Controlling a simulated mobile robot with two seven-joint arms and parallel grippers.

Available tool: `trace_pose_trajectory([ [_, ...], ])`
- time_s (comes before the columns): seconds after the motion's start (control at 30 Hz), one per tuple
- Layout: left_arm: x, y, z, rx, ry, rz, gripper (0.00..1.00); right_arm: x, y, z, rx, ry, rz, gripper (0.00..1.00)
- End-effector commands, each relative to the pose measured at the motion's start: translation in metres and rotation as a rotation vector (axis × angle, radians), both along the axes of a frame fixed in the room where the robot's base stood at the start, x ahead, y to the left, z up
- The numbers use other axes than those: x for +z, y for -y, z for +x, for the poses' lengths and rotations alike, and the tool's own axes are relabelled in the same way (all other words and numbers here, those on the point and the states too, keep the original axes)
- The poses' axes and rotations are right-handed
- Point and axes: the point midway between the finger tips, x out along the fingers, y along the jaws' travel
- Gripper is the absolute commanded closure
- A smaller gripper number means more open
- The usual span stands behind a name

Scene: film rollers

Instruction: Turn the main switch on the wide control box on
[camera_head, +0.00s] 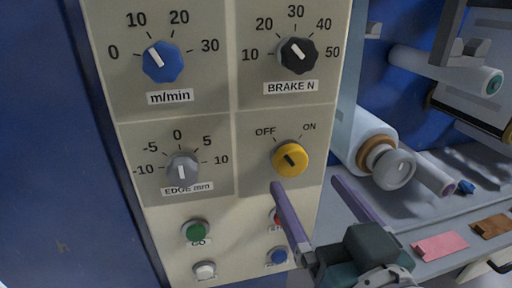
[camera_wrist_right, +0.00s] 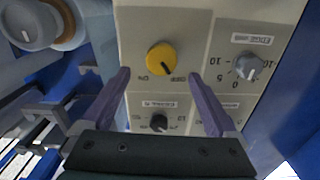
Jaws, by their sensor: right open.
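The control box (camera_head: 222,122) has a cream panel and fills the middle of the head view. Its main switch (camera_head: 290,160) is a yellow knob marked OFF at upper left and ON at upper right; its dark pointer mark slants up-left toward OFF. My right gripper (camera_head: 307,184) is open and empty, its two purple fingers pointing at the panel just below the yellow knob. In the right wrist view, which is upside down, the yellow knob (camera_wrist_right: 161,57) shows between and beyond the fingertips, apart from them. My left gripper is not in view.
The panel also carries a blue m/min knob (camera_head: 162,61), a black BRAKE N knob (camera_head: 297,55) and a grey EDGE mm knob (camera_head: 183,168). Push buttons, including a green one (camera_head: 196,231), sit below, some partly behind my gripper. Rollers (camera_head: 370,143) stand to the right.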

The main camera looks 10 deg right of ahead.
Motion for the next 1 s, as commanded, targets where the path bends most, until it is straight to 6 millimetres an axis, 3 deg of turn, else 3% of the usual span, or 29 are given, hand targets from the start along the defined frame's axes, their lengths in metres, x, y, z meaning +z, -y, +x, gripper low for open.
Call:
trace_pose_trajectory([
  [0.1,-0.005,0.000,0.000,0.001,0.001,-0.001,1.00,0.000,-0.001,0.023,0.000,0.003,0.001,0.06],
  [0.3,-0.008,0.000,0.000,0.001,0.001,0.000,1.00,-0.001,-0.002,0.046,0.000,0.000,0.001,0.06],
  [0.63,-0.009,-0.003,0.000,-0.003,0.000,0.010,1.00,0.000,-0.002,0.051,0.001,-0.002,0.000,0.06],
  [1.0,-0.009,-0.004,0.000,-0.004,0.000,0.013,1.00,0.000,-0.002,0.051,0.002,-0.002,0.000,0.47],
])
